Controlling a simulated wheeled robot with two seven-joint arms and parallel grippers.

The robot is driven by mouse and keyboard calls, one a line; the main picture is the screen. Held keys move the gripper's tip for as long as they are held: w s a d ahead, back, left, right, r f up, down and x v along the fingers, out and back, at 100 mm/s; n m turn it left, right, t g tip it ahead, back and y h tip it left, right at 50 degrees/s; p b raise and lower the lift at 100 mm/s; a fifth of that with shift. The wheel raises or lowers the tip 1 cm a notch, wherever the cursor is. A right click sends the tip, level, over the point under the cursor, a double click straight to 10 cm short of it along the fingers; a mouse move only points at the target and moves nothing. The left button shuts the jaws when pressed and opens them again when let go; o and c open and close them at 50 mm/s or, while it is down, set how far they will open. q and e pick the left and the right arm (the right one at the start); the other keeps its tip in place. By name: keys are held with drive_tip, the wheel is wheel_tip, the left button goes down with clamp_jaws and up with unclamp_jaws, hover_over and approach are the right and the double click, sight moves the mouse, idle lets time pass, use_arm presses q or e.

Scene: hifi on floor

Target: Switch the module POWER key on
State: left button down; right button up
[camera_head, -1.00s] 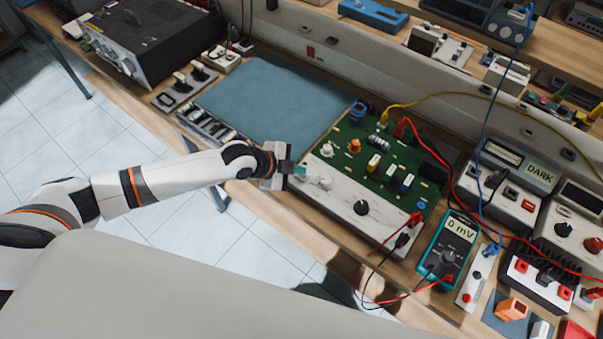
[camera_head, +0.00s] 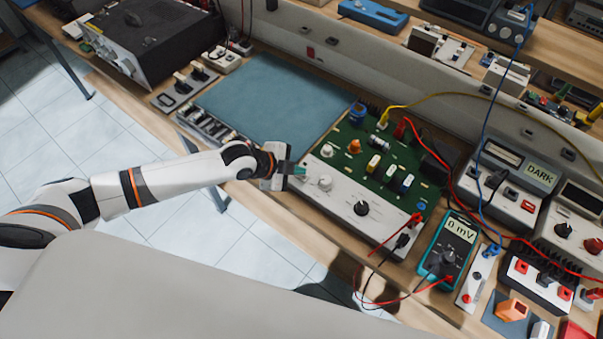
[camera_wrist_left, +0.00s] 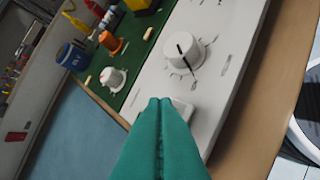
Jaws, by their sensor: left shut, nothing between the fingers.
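The module is a green circuit board (camera_head: 395,158) with a white front panel (camera_head: 340,201). My left gripper (camera_head: 301,171) is at the left end of that panel, with its teal fingers shut and empty. In the left wrist view the shut fingertips (camera_wrist_left: 160,102) lie over a small white key (camera_wrist_left: 183,108) on the panel, partly hiding it. I cannot tell whether they touch it or which way it is set; no label is readable. A white knob (camera_wrist_left: 183,50) with a dark pointer line is just beyond the key. My right gripper is not in view.
A blue-grey mat (camera_head: 275,98) lies left of the board. A black knob (camera_head: 361,208) and red and black leads are farther right on the panel. A multimeter (camera_head: 449,245) reading 0 mV and a unit showing DARK (camera_head: 540,175) stand to the right.

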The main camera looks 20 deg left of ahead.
use_arm(q)
drive_tip(key=shift+f, duration=0.2)
idle(0.5)
drive_tip(key=shift+f+b, duration=0.3)
drive_tip(key=shift+b, duration=0.1)
drive_tip(key=shift+r, duration=0.2)
drive_tip(key=shift+r+p, duration=0.3)
drive_tip(key=shift+p, duration=0.15)
drive_tip(key=shift+r, duration=0.1)
wheel_tip(320, 180, up, 6)
drive_tip(key=p, duration=0.5)
